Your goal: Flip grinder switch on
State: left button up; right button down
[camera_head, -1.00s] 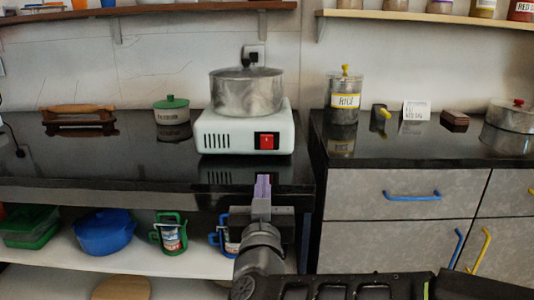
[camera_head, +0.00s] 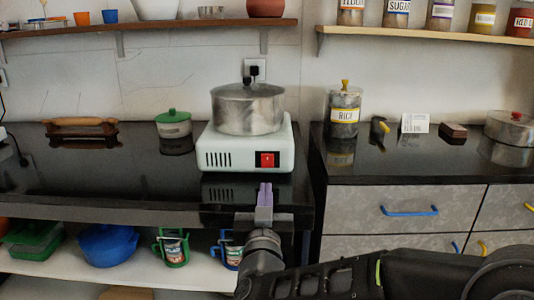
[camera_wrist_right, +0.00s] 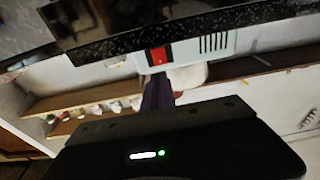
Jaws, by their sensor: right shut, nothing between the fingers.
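The grinder (camera_head: 245,148) is a white box-shaped unit on the black counter, with a lidded metal pot (camera_head: 248,108) on top. Its red rocker switch (camera_head: 267,159) is on the front face, toward the right. In the right wrist view the switch (camera_wrist_right: 158,56) appears upside down, just beyond the fingertips. My right gripper (camera_head: 265,188) is shut and empty, with purple fingers pointing at the grinder front. In the head view the fingertips are below the switch and seem apart from it. My left gripper is not in view.
The black counter (camera_head: 90,178) has a rolling pin on a stand (camera_head: 80,132) and a green-lidded pot (camera_head: 173,125). The right counter holds a rice jar (camera_head: 344,110) and small items. A lower shelf (camera_head: 110,270) holds a blue pot and mugs. Space before the grinder is clear.

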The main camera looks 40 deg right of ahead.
aim_at(267, 159)
jog(key=w+d+p, duration=0.1)
jog(key=p, duration=0.2)
jog(key=w+r+p, duration=0.1)
jog(key=p, duration=0.2)
jog(key=shift+w+d+r, duration=0.15)
jog(key=shift+w+d, duration=0.05)
jog(key=shift+d, duration=0.15)
jog(key=x, duration=0.4)
jog(key=b+x, duration=0.1)
jog(key=x, duration=0.2)
jog(key=shift+w+f, duration=0.1)
jog(key=shift+f, duration=0.3)
